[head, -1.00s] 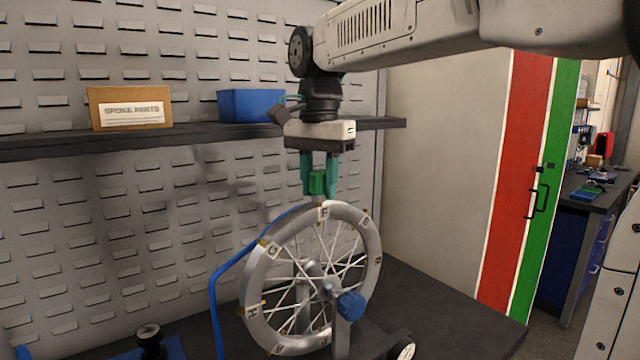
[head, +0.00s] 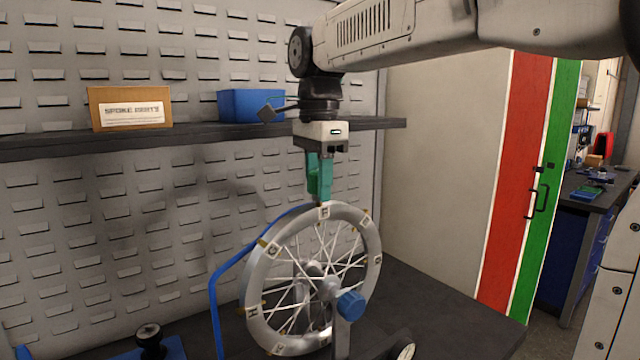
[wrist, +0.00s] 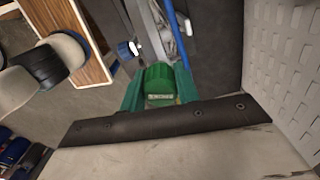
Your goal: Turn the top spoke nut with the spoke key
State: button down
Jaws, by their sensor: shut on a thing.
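My gripper (head: 320,176) points straight down above the top of the wheel (head: 262,290) in the head view. Its green fingers are shut on the green spoke key (wrist: 158,84), which shows between them in the wrist view. The key's lower end is at the top of the rim, by the label F; the top spoke nut is hidden there, and I cannot tell how far the key sits on it. The wheel stands upright, with letter labels around its rim and a blue knob (head: 350,305) at its hub.
A dark shelf (head: 200,132) behind carries a cardboard box of spoke parts (head: 130,108) and a blue bin (head: 258,105). A blue tube (head: 213,300) stands left of the wheel. The dark bench top (head: 450,310) is clear at right.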

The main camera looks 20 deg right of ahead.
jog(key=shift+f, duration=0.25)
jog(key=m, duration=0.6)
jog(key=m, duration=0.6)
jog(key=shift+m, duration=0.4)
jog(key=shift+r, duration=0.15)
dwell(0.3)
jog(key=shift+w+r, duration=0.1)
jog(key=shift+r, duration=0.6)
jog(key=shift+r, duration=0.1)
